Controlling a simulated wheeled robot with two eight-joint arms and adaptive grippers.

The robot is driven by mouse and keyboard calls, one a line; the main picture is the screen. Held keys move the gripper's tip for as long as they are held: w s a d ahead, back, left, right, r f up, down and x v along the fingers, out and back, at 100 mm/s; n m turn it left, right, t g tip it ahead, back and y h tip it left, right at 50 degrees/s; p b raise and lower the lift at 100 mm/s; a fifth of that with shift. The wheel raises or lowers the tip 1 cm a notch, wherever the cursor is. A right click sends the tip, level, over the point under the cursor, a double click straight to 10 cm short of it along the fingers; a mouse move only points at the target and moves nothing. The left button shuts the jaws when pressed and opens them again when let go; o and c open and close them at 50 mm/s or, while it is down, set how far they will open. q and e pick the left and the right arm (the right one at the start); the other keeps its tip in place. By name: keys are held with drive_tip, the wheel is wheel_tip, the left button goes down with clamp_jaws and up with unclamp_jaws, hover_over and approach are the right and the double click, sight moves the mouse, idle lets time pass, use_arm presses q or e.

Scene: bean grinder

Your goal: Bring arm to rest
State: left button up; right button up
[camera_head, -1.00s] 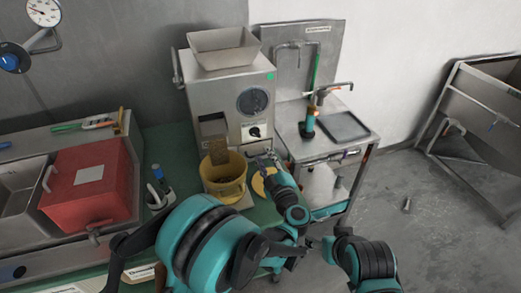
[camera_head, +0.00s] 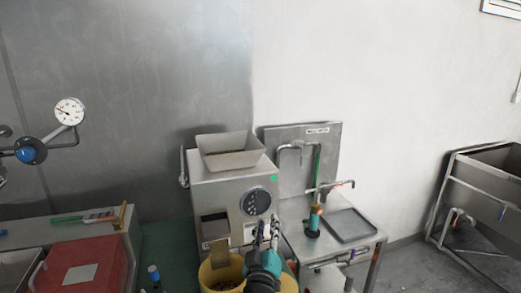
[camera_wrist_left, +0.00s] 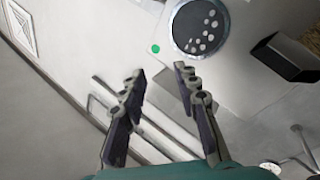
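The grey bean grinder (camera_head: 228,187) stands at the centre of the head view, with a hopper on top and a round dark dial (camera_head: 256,201) on its front. My left gripper (camera_head: 268,228) is upright in front of the grinder, below the dial. In the left wrist view the fingers of this gripper (camera_wrist_left: 160,74) are apart with nothing between them, and the dial (camera_wrist_left: 200,27) and a green dot (camera_wrist_left: 155,48) show beyond the tips. Whether the fingers touch the grinder is unclear. A yellow bucket (camera_head: 212,277) is under the grinder's spout, partly cut off. My right gripper is not seen.
A steel sink stand with a tap and a dark tray (camera_head: 350,225) is right of the grinder. A red box (camera_head: 85,270) is at lower left. A gauge (camera_head: 69,111) hangs on the left wall. Another steel sink (camera_head: 480,200) is at far right.

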use_arm(q)
drive_tip(key=s+a+f+m+g, duration=0.2)
drive_tip(key=s+a+f+g, duration=0.2)
drive_tip(key=s, duration=0.5)
drive_tip(key=s+a+f+m+g+y, duration=0.1)
drive_tip(key=s+a+f+m+g, duration=0.1)
drive_tip(key=s+a+f+g, duration=0.2)
drive_tip(key=s+a+f+m+g+y, duration=0.1)
drive_tip(key=s+a+f+g, duration=0.3)
drive_tip(key=s+a+f, duration=0.5)
drive_tip(key=s+a+m, duration=0.1)
drive_tip(key=s+a, duration=0.1)
drive_tip(key=s, duration=0.2)
drive_tip(key=shift+s+a+f+g, duration=0.2)
drive_tip(key=shift+s+a+g, duration=0.1)
drive_tip(key=shift+a+g, duration=0.1)
